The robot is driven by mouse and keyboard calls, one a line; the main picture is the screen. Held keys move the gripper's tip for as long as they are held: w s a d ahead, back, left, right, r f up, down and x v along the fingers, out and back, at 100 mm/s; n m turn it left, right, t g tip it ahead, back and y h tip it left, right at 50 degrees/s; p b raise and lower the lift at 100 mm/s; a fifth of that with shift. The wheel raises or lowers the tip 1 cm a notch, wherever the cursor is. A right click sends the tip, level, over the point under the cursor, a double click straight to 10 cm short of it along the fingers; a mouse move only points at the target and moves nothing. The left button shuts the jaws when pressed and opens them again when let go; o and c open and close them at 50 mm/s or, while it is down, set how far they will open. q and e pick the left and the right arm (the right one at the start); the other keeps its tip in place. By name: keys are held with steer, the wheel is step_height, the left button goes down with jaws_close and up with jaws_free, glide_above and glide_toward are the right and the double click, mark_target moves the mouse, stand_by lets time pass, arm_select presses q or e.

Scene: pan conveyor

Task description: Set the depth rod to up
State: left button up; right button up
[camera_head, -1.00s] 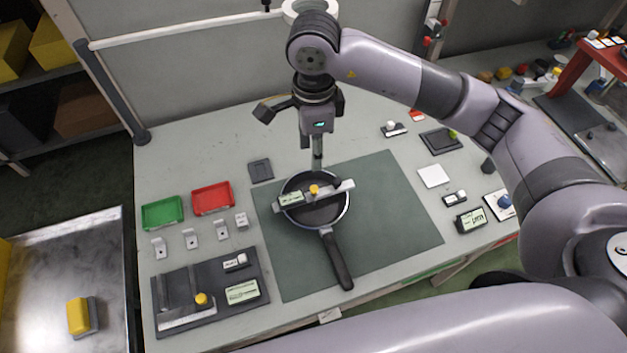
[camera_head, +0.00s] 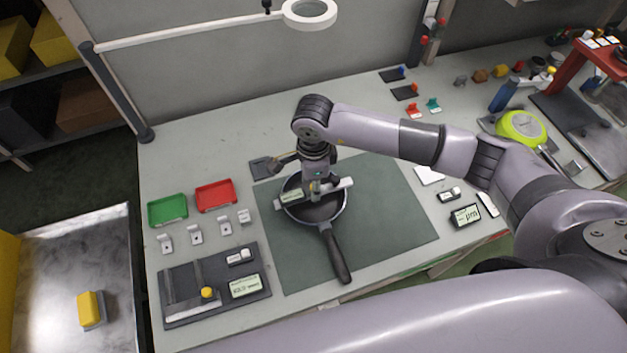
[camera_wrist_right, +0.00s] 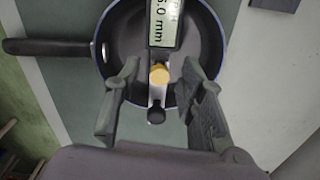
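A frying pan (camera_head: 318,213) with a dark handle sits on the green-grey mat. A depth gauge lies across its rim; its silver bar (camera_head: 346,183) and display (camera_head: 291,196) show. In the right wrist view the display (camera_wrist_right: 164,25) reads in mm, with the first digits cut off. That view also shows a yellow knob (camera_wrist_right: 159,74) and a black knob (camera_wrist_right: 156,113). My right gripper (camera_wrist_right: 160,103) is open, with one finger on each side of the gauge; contact cannot be told. In the head view my right gripper (camera_head: 318,187) hides the yellow knob. My left gripper is not in view.
A green tray (camera_head: 168,210) and a red tray (camera_head: 215,195) stand left of the mat (camera_head: 390,225). A dark fixture board (camera_head: 216,300) lies at front left. A ring lamp (camera_head: 310,13) hangs at the back. The mat right of the pan is clear.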

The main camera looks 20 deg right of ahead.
steer(key=shift+c, duration=0.2)
jaws_close()
stand_by(0.6)
